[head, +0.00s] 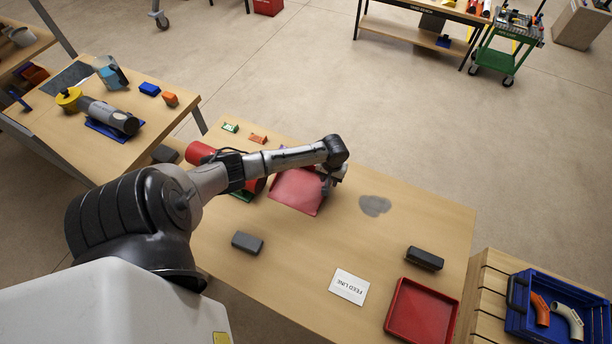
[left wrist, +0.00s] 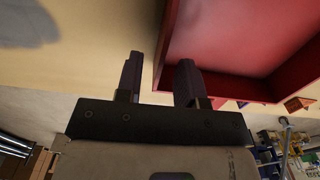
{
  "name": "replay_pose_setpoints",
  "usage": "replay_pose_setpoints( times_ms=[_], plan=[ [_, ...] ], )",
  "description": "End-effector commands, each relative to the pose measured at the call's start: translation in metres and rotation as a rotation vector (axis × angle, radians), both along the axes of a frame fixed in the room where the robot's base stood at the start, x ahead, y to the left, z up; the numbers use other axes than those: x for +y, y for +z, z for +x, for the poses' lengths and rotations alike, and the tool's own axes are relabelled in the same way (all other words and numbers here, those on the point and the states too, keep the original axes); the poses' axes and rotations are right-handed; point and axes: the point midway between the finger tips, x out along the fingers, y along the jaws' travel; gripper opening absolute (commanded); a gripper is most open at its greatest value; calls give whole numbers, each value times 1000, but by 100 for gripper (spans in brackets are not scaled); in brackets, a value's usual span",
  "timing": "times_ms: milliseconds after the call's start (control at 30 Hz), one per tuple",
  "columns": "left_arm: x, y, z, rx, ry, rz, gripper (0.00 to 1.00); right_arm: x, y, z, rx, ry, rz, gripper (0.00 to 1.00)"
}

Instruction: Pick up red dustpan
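The red dustpan (head: 297,192) lies on the wooden table in the head view, with my left arm reaching over it. My left gripper (head: 329,184) is at its right side, partly hidden by the wrist. In the left wrist view the dustpan (left wrist: 240,40) fills the upper right, its inside facing the camera. The left gripper (left wrist: 158,62) has its two dark fingers spread apart, with the dustpan's side wall between them. Gaps show beside the wall, so the fingers do not appear closed on it. My right gripper is in neither view.
A red cylinder (head: 200,152) stands left of the dustpan, partly behind my arm. A blue crate (head: 518,318) stands at right.

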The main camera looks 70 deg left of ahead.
Motion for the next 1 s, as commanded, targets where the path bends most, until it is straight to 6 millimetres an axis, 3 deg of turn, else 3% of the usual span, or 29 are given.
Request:
replay_pose_setpoints(
  times_ms=[233, 600, 933, 1000],
  plan=[
    [1, -31, 1, 1, 1, -1, 35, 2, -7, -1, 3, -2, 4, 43],
    [2, -36, 1, 0, 0, 0, 34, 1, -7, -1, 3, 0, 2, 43],
    [1, -36, 1, 0, 0, 0, 3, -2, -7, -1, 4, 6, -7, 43],
    [1, -36, 1, 0, 0, 0, 0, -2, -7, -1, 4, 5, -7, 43]
  ],
)
